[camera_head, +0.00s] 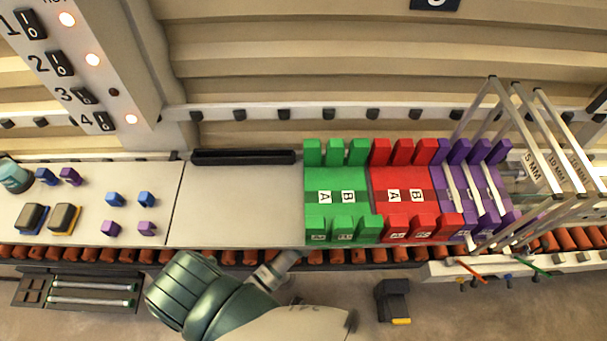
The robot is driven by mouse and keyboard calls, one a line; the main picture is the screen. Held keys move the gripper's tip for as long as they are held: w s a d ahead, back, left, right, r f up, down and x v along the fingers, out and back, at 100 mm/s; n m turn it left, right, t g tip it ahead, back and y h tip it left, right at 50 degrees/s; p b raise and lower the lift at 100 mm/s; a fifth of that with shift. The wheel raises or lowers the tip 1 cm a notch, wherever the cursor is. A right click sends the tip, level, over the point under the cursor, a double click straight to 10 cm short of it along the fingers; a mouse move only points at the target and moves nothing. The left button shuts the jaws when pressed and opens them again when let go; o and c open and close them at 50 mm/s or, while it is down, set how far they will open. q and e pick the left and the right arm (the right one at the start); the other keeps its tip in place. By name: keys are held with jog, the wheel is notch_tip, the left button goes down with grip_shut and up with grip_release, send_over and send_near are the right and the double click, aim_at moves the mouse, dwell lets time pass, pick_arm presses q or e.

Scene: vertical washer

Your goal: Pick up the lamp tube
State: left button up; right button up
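Two pale, slim tubes with green ends lie side by side in a dark tray (65,291) at the lower left, below the roller conveyor. The upper tube (92,286) and the lower tube (92,301) look like the lamp tubes. A green and off-white arm section of mine fills the bottom middle, right of the tray and apart from the tubes. No gripper fingers can be made out on it. Neither gripper shows clearly, so nothing is seen held.
Metal frames (540,130) stand at the right. A black item with a yellow edge (393,300) sits below the conveyor.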

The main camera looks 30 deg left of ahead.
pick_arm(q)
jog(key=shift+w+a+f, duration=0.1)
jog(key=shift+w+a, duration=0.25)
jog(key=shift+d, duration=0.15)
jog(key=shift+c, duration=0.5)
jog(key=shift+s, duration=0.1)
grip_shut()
